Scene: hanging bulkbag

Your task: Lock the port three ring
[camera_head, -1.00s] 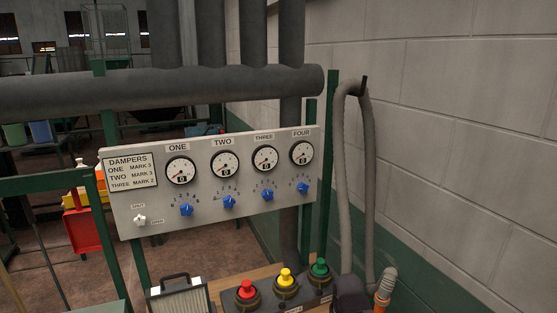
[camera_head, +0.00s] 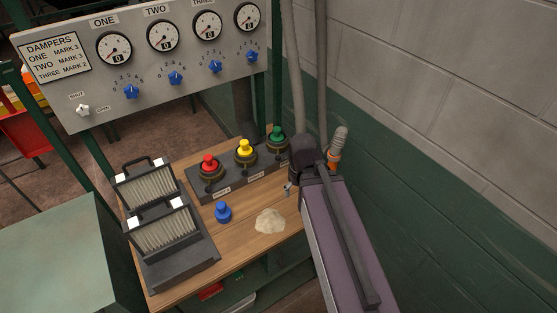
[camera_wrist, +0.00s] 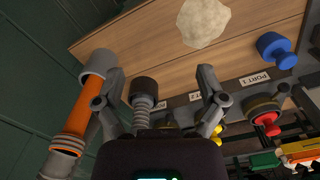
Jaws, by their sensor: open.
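Port three is the station with the green knob (camera_head: 277,132) at the far end of the dark port block (camera_head: 228,190). A dark ring (camera_head: 277,147) sits around the base of this knob. Its mark and turn position are too small to read. In the wrist view my gripper (camera_wrist: 160,80) has its two fingers spread, with nothing held between them. A grey ribbed part with a dark cap (camera_wrist: 144,92) shows beyond and between the fingers. The green knob cannot be made out there. My arm covers the right side of the bench in the head view.
The yellow knob (camera_head: 245,148) and red knob (camera_head: 209,164) stand beside port three. A blue knob (camera_head: 223,212), a pale powder heap (camera_head: 270,221) and filter frames (camera_head: 160,225) are on the bench. An orange tube (camera_wrist: 80,112) is close left of my gripper. A wall (camera_head: 460,150) bounds the right.

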